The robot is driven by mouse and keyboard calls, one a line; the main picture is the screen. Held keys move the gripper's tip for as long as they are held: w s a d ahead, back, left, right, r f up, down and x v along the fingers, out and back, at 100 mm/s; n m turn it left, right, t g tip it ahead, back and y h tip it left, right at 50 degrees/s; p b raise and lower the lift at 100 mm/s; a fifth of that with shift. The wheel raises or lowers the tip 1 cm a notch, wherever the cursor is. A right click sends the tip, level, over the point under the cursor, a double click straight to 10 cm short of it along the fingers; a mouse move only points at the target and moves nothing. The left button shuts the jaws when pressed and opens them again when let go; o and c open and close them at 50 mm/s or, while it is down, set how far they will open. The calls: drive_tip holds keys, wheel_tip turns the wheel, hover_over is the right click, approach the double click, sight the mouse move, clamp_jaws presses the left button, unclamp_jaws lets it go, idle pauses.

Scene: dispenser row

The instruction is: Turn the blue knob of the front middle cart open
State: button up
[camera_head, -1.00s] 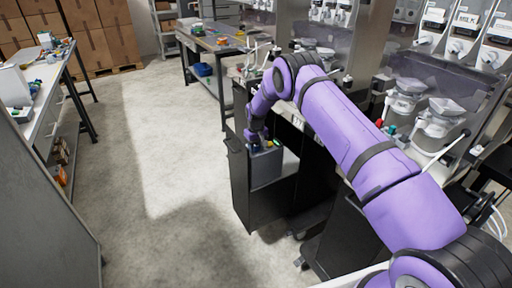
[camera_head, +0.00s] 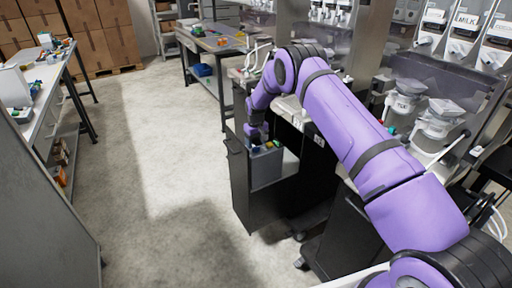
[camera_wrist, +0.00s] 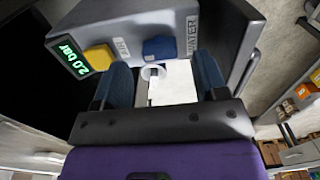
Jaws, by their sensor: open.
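The front middle cart (camera_head: 247,195) is black, with a grey control box (camera_head: 266,170) at its upper part. In the wrist view the grey box (camera_wrist: 190,22) carries a yellow knob (camera_wrist: 100,57), a blue knob (camera_wrist: 160,47) and a lit display reading 2.0 bar (camera_wrist: 68,56). My gripper (camera_wrist: 163,66) is open, its two blue fingers apart. The blue knob lies just beyond the fingertips, between them in the picture; I see no contact. In the head view my gripper (camera_head: 257,140) is over the box and hides part of its top.
A white panel (camera_wrist: 174,84) and a small white ring show between the fingers. Dispensers with jars (camera_head: 404,105) stand to the right. A workbench (camera_head: 215,45) is behind the cart. The floor (camera_head: 165,170) to the left is clear.

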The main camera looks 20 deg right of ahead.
wheel_tip(320, 180, up, 8)
drive_tip(key=shift+f, duration=0.15)
drive_tip(key=shift+s, duration=0.1)
idle(0.4)
